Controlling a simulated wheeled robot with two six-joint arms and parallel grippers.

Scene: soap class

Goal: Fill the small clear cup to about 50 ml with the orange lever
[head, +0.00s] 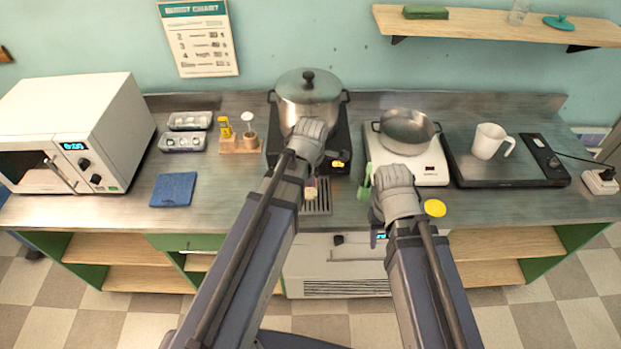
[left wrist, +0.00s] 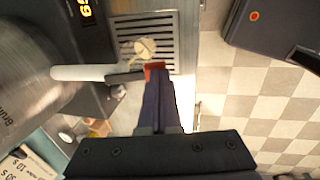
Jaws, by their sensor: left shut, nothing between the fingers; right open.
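The orange-red lever (left wrist: 154,67) is at the end of a pale spout (left wrist: 85,73) on the large steel pot (head: 307,97). My left gripper (head: 311,180) is shut and empty, with its dark fingertips at the lever; whether they touch it I cannot tell. A small round pale thing, apparently the small clear cup (left wrist: 142,48), is over the drain grate (left wrist: 160,28) beside the spout end. Its fill level cannot be read. My right gripper (head: 376,186) is open, at the counter's front in front of the white hot plate.
A pan (head: 405,131) sits on the white hot plate (head: 435,170). A white mug (head: 491,140) stands on a dark plate to the right. A yellow disc (head: 434,208) lies by my right gripper. A blue cloth (head: 173,189) and a microwave (head: 80,130) are left.

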